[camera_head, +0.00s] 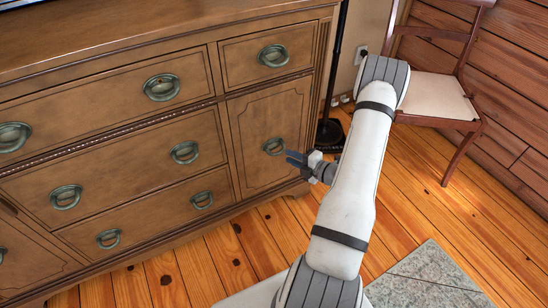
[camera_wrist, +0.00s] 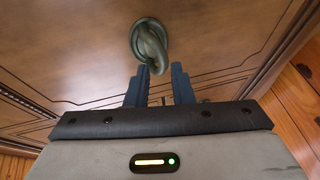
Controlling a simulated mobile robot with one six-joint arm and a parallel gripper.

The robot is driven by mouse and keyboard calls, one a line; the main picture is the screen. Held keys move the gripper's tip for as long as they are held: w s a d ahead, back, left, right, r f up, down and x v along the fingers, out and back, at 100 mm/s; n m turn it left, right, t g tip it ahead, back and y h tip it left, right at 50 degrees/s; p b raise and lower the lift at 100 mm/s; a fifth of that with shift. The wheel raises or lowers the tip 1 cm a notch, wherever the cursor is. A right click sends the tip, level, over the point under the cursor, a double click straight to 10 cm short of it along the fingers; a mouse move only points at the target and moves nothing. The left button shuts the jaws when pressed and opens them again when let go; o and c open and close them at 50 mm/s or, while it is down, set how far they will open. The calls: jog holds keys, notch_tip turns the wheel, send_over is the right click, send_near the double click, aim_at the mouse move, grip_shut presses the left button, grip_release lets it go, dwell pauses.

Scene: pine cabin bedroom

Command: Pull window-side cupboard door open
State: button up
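The cupboard door (camera_head: 262,122) is a carved wooden panel at the right end of a brown dresser, and it looks shut. Its oval green-bronze pull handle (camera_head: 274,146) also shows in the wrist view (camera_wrist: 149,42). My gripper (camera_head: 289,158) is just in front of the door, close to the handle's lower right side. In the wrist view my two dark fingers (camera_wrist: 160,73) are apart, with a gap between them.
Several drawers with similar handles fill the dresser (camera_head: 120,40) left of the door. A wooden chair (camera_head: 435,95) stands at the back right by the wall. A dark pole with a base (camera_head: 330,132) stands beside the dresser. The plank floor (camera_head: 225,262) in front is mostly clear.

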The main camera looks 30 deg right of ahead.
aim_at(279, 151)
jog(key=b+x, duration=0.1)
jog(key=x, duration=0.5)
jog(key=shift+w+a+b, duration=0.1)
jog(key=shift+a+b, duration=0.05)
jog(key=shift+b, duration=0.2)
grip_shut()
